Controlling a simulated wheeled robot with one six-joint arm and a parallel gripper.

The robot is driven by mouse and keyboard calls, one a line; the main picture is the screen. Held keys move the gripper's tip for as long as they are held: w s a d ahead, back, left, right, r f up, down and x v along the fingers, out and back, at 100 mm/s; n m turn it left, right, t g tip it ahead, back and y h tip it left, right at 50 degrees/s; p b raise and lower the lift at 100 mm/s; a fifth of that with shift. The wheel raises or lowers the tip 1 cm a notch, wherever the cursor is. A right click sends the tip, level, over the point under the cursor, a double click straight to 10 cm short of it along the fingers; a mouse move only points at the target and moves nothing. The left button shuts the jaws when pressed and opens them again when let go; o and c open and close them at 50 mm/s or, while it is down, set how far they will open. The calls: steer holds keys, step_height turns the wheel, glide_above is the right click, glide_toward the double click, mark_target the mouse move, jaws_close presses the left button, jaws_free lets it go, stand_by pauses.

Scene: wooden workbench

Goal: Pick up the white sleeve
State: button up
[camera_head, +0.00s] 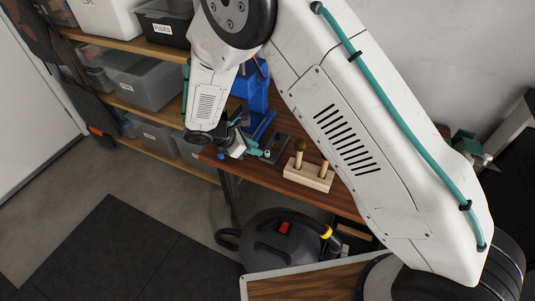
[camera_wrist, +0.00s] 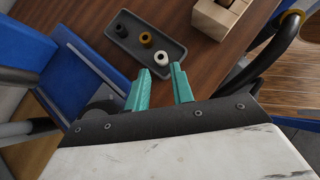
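A small white sleeve (camera_wrist: 161,57) stands in a dark grey tray (camera_wrist: 176,49) in the wrist view, at the tray's near right end. An orange-brown ring (camera_wrist: 145,38) and a black piece (camera_wrist: 121,31) are in the same tray, in a row with it. My gripper (camera_wrist: 162,80) shows two teal fingers, apart and with nothing between them. The fingertips are just short of the white sleeve in the picture; the height gap cannot be told. In the head view my gripper (camera_head: 256,152) is over the bench beside the tray (camera_head: 276,147), and the sleeve cannot be made out clearly.
A wooden block with pegs (camera_head: 308,173) stands right of the tray and also shows in the wrist view (camera_wrist: 219,15). A blue object (camera_head: 252,90) is behind my gripper. A black vacuum cleaner (camera_head: 285,240) stands before the wooden workbench (camera_head: 345,204). Shelves with bins are at left.

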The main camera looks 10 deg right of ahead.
mark_target(268, 152)
steer(key=x, duration=0.5)
steer(key=shift+d+r, duration=0.1)
steer(key=shift+r, duration=0.05)
jaws_close()
steer(key=shift+r, duration=0.15)
steer(key=shift+r, duration=0.25)
steer(key=r, duration=0.3)
steer(key=shift+s, duration=0.2)
steer(key=s+a+r, duration=0.1)
steer(key=s+a, duration=0.7)
steer(key=s, duration=0.5)
steer(key=shift+a, duration=0.4)
